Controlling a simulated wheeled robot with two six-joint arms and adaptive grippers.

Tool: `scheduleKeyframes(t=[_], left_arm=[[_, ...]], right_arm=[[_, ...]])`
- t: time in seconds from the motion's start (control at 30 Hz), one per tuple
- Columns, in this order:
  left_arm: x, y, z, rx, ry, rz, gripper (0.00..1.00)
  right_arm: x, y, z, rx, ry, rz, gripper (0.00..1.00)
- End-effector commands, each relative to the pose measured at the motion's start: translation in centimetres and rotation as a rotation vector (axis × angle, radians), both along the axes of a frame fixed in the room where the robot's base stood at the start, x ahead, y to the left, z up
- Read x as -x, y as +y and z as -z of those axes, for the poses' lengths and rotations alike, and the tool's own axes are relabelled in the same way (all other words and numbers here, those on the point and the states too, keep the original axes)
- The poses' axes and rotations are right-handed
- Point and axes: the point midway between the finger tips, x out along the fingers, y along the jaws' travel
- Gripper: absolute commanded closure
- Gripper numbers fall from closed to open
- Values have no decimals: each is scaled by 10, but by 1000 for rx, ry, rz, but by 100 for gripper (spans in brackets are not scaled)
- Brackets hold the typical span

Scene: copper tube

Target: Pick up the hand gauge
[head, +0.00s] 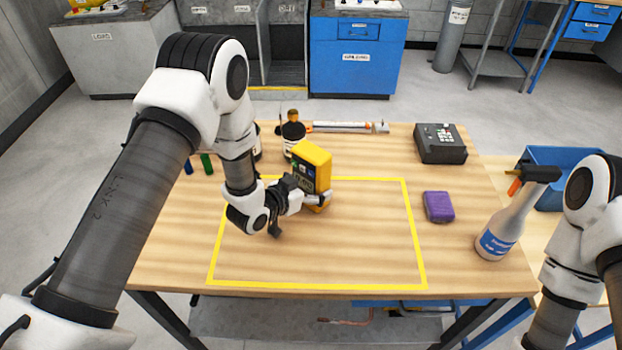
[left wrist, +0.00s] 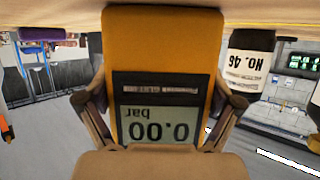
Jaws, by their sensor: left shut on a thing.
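The hand gauge (head: 312,160) is a yellow box with a dark front, standing near upright over the back part of the yellow-taped area. My left gripper (head: 311,198) is shut on its lower part. In the left wrist view the hand gauge (left wrist: 165,45) fills the middle, upside down, its display (left wrist: 158,131) reading "0.00 bar". The fingers of my left gripper (left wrist: 160,112) press on both its sides. I cannot tell whether its base touches the table. Part of my right arm shows at the right edge; its gripper is out of view.
Dark bottles (head: 292,130) stand just behind the gauge on the wooden table (head: 180,250). A purple block (head: 438,207), a spray bottle (head: 507,225) and a black keypad box (head: 441,144) are to the right. The taped area's front is clear.

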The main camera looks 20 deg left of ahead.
Motion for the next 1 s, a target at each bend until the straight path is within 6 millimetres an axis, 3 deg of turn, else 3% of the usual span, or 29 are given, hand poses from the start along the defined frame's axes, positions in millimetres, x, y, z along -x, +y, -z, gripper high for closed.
scheduleKeyframes(t=[0.23, 0.5, 0.67, 0.93, 1.0], left_arm=[[0, 0, -7, 0, -2, 0, 73], [3, -1, -35, -1, -2, 2, 73], [37, -11, -35, -1, 2, 2, 73], [108, -31, -41, -6, 2, 5, 73], [127, -37, -47, -5, 3, 6, 73]], right_arm=[[0, 0, 3, 0, 0, 0, 16], [0, 0, 16, 0, 0, 0, 16], [0, 0, 26, 0, 0, 0, 16], [0, 0, 46, 0, 0, 0, 16], [0, 0, 41, 0, 0, 0, 16]])
